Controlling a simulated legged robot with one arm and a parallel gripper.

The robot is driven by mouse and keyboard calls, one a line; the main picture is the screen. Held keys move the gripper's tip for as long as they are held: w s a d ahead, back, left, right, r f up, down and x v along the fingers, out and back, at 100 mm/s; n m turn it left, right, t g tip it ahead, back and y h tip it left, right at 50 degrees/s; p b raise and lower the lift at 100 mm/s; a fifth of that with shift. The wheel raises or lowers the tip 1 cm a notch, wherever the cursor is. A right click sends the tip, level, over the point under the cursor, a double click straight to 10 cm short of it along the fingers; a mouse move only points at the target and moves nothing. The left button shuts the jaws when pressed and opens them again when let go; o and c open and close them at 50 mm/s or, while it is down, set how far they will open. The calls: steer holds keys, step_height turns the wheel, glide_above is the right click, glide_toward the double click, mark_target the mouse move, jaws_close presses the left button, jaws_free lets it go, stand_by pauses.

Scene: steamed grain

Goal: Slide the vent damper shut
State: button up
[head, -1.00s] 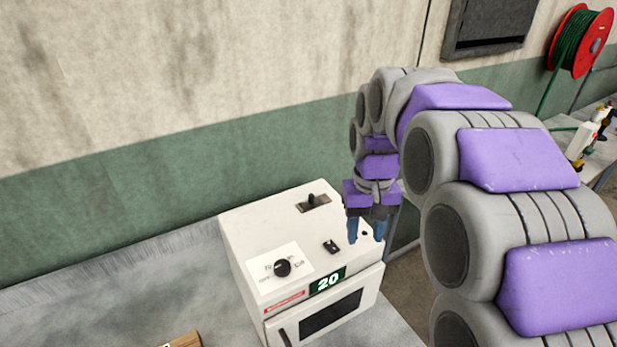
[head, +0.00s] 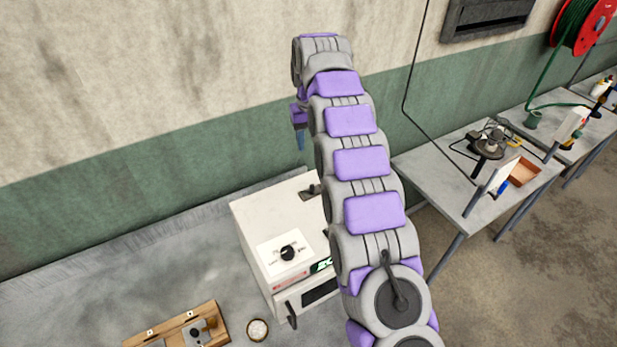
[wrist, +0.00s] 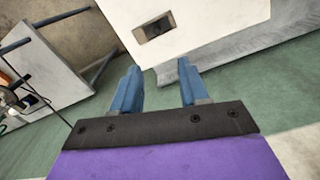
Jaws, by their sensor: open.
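The white oven (head: 265,225) stands on the grey bench. What looks like the vent damper, a small dark slider (head: 310,192) in a slot, sits at the back of its top, partly beside my arm. In the wrist view the slot with the dark slider (wrist: 158,27) lies ahead of the fingertips, near the oven's edge. My gripper (head: 301,142) hangs fingers down above and behind the oven, toward the wall. Its two blue fingers (wrist: 158,68) are apart with nothing between them. My arm hides the right part of the oven top.
A black knob (head: 288,253) is on the oven top's front. A wooden board with fittings (head: 170,331) and a small round dish (head: 258,330) lie on the bench in front. A second table (head: 450,190) stands right, across a floor gap. The wall runs close behind the oven.

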glide_above(311, 185)
steer(key=f, duration=0.8)
steer(key=shift+a+f+p, duration=0.15)
steer(key=shift+a+p, duration=0.05)
steer(key=shift+p, duration=0.15)
steer(key=f, duration=0.5)
steer(key=d+f+p, duration=0.1)
steer(key=f, duration=0.2)
steer(key=shift+a+f, duration=0.15)
steer(key=shift+f, duration=0.35)
steer(key=shift+a+f, duration=0.1)
steer(key=shift+a, duration=0.1)
